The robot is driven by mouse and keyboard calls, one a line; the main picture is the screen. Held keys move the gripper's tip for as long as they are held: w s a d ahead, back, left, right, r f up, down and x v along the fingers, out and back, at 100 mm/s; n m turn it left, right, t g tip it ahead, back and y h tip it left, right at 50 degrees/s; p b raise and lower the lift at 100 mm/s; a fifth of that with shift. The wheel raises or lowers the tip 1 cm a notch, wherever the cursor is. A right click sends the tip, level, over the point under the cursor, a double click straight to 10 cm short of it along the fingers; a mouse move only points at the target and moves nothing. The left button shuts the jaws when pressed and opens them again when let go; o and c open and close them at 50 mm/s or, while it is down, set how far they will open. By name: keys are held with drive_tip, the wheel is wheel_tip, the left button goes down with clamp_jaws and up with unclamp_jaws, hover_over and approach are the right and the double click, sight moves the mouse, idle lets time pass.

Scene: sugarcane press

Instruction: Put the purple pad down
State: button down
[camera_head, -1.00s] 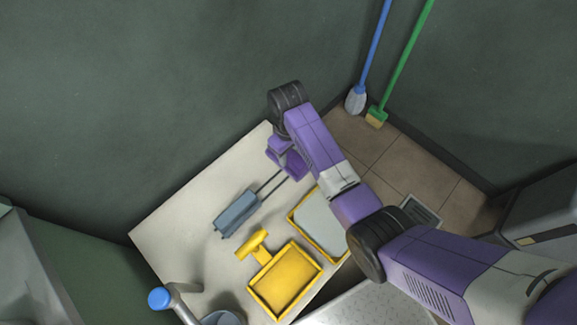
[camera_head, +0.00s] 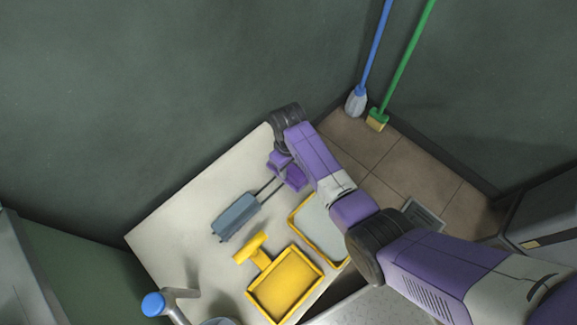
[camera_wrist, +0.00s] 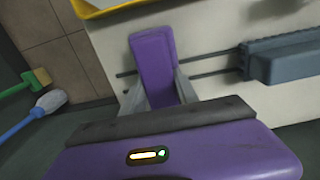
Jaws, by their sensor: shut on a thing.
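The purple pad (camera_wrist: 152,62) is a flat, rounded block between the two grey fingers of my gripper (camera_wrist: 158,98) in the wrist view. My gripper is shut on it. In the head view the purple pad (camera_head: 294,177) shows below the wrist, at the far right end of the table, by two thin dark rods. The rods run to a blue-grey block (camera_head: 237,216) and pass behind the pad and fingers in the wrist view. I cannot tell whether the pad touches the rods or the table.
A yellow tray with a handle (camera_head: 284,285) and a yellow-rimmed grey tray (camera_head: 318,232) lie on the pale table (camera_head: 165,226). A blue-topped metal tap (camera_head: 154,303) is at the front left. A blue mop (camera_head: 356,101) and green broom (camera_head: 377,119) lean in the corner.

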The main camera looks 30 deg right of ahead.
drive_tip(key=shift+f, duration=0.25)
drive_tip(key=c, duration=0.9)
unclamp_jaws()
drive_tip(key=shift+r, duration=0.1)
wheel_tip(320, 180, up, 12)
drive_tip(key=p, duration=0.3)
drive_tip(key=shift+r, duration=0.25)
